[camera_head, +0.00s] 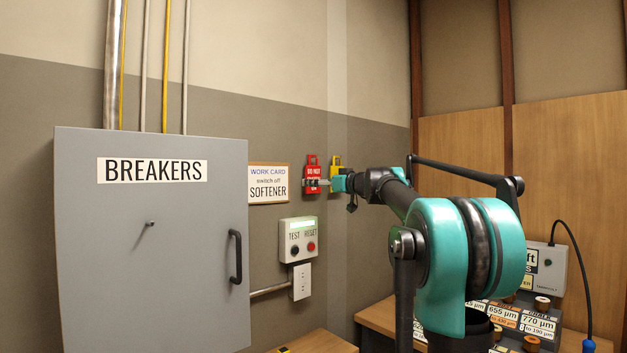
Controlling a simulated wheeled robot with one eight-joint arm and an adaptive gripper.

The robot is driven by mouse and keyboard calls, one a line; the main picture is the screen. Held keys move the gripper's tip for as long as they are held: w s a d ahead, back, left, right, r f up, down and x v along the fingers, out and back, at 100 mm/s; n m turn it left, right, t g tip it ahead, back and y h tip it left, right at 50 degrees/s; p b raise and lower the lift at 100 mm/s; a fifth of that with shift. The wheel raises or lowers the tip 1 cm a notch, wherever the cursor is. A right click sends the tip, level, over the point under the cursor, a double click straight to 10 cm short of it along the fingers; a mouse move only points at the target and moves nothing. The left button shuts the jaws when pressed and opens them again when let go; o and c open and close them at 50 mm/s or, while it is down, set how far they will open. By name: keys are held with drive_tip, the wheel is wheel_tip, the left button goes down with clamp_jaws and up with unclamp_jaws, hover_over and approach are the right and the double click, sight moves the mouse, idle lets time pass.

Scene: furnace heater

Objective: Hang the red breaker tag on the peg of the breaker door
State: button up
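The red tag (312,169) hangs upright against the back wall, with white "DO NOT" lettering, partly covered by a finger of my gripper. The grey breaker door (100,270), marked "BREAKERS", is at the left and looks closed. A short, empty peg (151,223) sticks out of its middle, left of the black handle (238,257). My gripper (321,182) is at the red tag's lower part. The fingers are small and seen from the side, so I cannot tell whether they are shut on the tag.
A yellow tag (335,163) hangs just right of the red one, partly behind my gripper. A work card (268,183) and a TEST/RESET box (299,239) are on the wall between door and tags. A bench (380,317) with labelled spools stands at the right.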

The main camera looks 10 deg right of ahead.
sight(314, 178)
drive_tip(key=shift+c, duration=0.6)
drive_tip(key=c, duration=0.9)
drive_tip(key=shift+r, duration=0.15)
drive_tip(key=shift+r, duration=0.5)
drive_tip(key=shift+v, duration=1.75)
drive_tip(key=shift+s, duration=0.1)
